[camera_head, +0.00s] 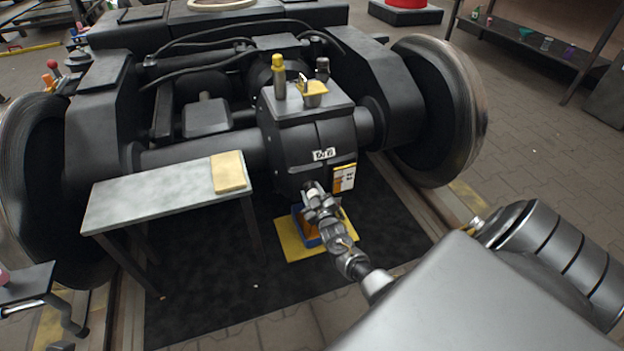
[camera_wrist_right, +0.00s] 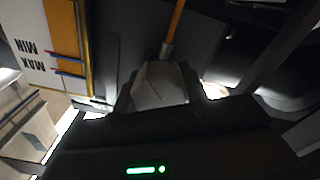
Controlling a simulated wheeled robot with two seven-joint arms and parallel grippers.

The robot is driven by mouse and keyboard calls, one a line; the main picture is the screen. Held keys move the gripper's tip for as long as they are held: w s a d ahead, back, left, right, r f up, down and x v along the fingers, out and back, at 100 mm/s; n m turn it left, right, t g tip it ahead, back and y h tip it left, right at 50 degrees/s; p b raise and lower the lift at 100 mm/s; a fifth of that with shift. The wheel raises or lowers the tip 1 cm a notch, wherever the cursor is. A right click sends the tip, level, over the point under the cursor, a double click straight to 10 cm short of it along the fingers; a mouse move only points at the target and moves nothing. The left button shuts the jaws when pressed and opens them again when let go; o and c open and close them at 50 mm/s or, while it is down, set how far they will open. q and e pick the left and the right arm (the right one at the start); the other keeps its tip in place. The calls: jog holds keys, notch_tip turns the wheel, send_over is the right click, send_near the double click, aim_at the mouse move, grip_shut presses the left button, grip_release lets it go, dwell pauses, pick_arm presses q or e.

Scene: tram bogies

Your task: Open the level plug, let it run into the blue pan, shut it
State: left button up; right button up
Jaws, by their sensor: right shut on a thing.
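The dark gearbox housing (camera_head: 308,150) stands in the middle of the bogie. My right gripper (camera_head: 312,192) is at its lower front face. In the wrist view this gripper (camera_wrist_right: 163,98) is shut on a grey faceted piece, the level plug (camera_wrist_right: 160,84). A thin orange stream (camera_wrist_right: 175,22) shows beside the plug. The blue pan (camera_head: 299,226) lies below, partly hidden by my right arm, with orange inside it. The white gauge plate with an orange edge (camera_head: 344,178) is right of the gripper; its MIN and MAX marks (camera_wrist_right: 38,62) show upside down in the wrist view.
A yellow mat (camera_head: 291,246) lies under the pan on a black floor mat (camera_head: 210,308). A grey bench (camera_head: 150,198) bearing a tan block (camera_head: 229,172) stands left of the housing. Wheels (camera_head: 448,110) flank the bogie. A yellow-topped fitting (camera_head: 279,75) stands on the housing.

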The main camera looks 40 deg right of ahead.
jog(key=shift+m, duration=1.3)
jog(key=o, duration=1)
